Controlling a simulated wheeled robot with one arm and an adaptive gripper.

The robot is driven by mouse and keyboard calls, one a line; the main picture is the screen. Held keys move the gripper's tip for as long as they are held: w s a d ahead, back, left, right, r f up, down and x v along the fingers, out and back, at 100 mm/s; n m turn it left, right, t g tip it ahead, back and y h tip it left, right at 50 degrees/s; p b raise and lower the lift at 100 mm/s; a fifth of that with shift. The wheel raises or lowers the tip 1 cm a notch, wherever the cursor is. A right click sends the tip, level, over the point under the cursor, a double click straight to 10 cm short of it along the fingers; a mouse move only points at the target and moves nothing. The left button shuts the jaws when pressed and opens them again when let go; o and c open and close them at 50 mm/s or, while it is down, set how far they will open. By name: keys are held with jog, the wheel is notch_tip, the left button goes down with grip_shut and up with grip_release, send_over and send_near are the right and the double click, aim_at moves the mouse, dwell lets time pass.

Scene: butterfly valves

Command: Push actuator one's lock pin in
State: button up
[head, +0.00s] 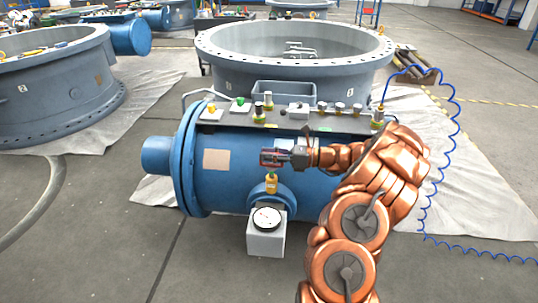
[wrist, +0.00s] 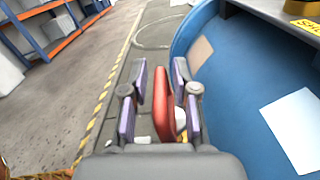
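A blue cylindrical actuator (head: 230,178) lies across the middle of the head view; the wrist view shows its blue side (wrist: 235,80) at the right. My gripper (head: 272,157) is over its front, just above a brass fitting (head: 271,184). In the wrist view my gripper (wrist: 160,95) is open, with a red lever (wrist: 163,105) between its fingers. The lever is close to the right finger, with a gap at the left; I cannot tell whether it touches. Several knobs and pins stand on the actuator's top shelf (head: 225,116). I cannot tell which is the lock pin.
A white-faced dial (head: 266,218) on a grey box stands below the brass fitting. A large grey valve ring (head: 340,80) stands behind the actuator, another (head: 60,90) at the left. A coiled blue hose (head: 456,130) hangs at the right. The floor at the front left is mostly clear.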

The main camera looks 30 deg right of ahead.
aim_at(263, 164)
grip_shut()
jog(key=shift+a+f, duration=0.1)
dwell(0.3)
jog(key=shift+s+f+p, duration=0.1)
jog(key=shift+f+p, duration=0.5)
jog(key=shift+f, duration=1.45)
jog(key=shift+o, duration=1.4)
grip_release()
jog(key=shift+r, duration=0.1)
jog(key=v, duration=1.2)
